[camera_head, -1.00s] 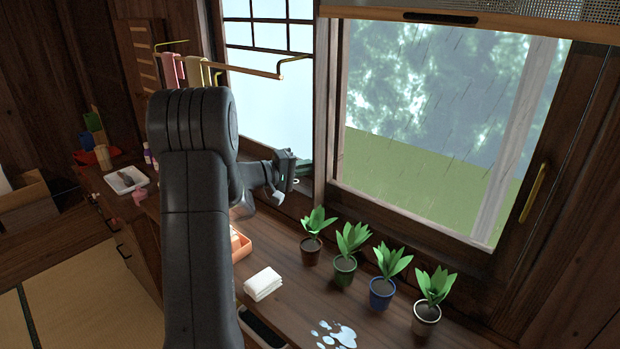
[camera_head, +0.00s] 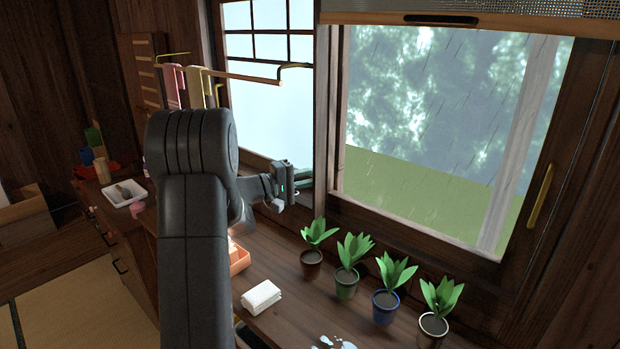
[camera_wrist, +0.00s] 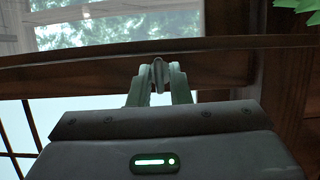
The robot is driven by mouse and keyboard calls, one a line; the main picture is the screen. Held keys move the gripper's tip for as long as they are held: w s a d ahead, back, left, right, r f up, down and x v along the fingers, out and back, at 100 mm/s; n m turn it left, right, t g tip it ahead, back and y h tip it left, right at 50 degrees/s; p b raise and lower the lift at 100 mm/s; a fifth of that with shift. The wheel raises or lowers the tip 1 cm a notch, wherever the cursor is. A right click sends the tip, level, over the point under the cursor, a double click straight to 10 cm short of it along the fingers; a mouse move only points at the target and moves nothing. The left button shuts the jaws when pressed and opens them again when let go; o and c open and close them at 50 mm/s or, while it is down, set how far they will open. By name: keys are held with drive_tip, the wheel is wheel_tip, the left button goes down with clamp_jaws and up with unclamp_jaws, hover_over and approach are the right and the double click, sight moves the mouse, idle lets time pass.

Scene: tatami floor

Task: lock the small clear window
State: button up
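The clear window (camera_head: 425,130) with its wooden frame is on the right in the head view, with rain and greenery behind it. A lattice window (camera_head: 270,85) adjoins it on the left. My gripper (camera_head: 300,188) is at the lower part of the upright between them. In the wrist view my gripper's two pale green fingers (camera_wrist: 158,78) are close together, either side of a small grey piece (camera_wrist: 157,72) in front of the wooden frame bar (camera_wrist: 225,75). This piece may be a latch; I cannot tell whether the fingers press on it. The head view does not show a lock clearly.
Several potted plants (camera_head: 347,282) stand along the counter below the clear window. A towel rail (camera_head: 240,76) juts out above my arm. A brass handle (camera_head: 540,196) is at far right.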

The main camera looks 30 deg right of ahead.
drive_tip(key=w+a+b, duration=0.1)
drive_tip(key=a, duration=1.2)
drive_tip(key=shift+w+a+b, duration=0.25)
drive_tip(key=shift+a+b, duration=0.1)
drive_tip(key=shift+b, duration=0.05)
drive_tip(key=s+d+p, duration=0.1)
drive_tip(key=d+p, duration=0.1)
drive_tip(key=d, duration=1.1)
drive_tip(key=shift+s+d, duration=0.25)
drive_tip(key=shift+d, duration=0.15)
